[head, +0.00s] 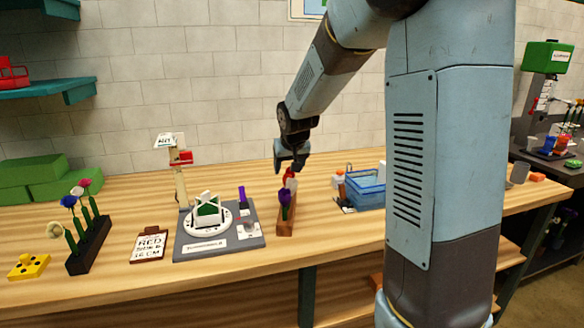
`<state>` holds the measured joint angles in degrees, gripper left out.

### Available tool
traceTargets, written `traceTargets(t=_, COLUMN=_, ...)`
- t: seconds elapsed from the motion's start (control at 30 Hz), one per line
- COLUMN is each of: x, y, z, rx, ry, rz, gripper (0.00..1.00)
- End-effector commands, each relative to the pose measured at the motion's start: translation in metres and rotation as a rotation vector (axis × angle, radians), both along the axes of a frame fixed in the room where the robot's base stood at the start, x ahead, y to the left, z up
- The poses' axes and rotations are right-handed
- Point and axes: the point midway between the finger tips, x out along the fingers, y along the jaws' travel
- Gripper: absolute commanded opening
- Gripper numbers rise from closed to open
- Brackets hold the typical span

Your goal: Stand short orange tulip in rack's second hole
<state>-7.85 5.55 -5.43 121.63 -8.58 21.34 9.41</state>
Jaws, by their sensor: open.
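My gripper (292,166) is open above the back of a narrow wooden block (287,224), at the middle of the bench. A purple tulip (284,198) stands at the block's front, and a red flower head (289,174) shows behind it, just under my gripper. I cannot tell whether the gripper touches that flower. No clearly orange tulip can be made out. A black rack (88,250) at the left holds upright flowers with white, blue and pink heads. I cannot tell which block is the task's rack, and its holes are not clear.
A grey turntable station (220,244) with a white disc stands between the black rack and the wooden block. A clipboard (150,244) and a yellow holed block (28,266) lie at the left. A blue basket (367,192) stands right of the wooden block.

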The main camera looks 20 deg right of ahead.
Motion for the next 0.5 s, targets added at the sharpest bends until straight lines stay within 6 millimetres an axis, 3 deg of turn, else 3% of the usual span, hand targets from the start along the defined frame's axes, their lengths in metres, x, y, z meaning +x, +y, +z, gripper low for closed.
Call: traceTargets(t=0.5, x=-0.009, y=0.000, z=0.015, rx=0.000, ry=-0.001, rz=0.000, gripper=0.66)
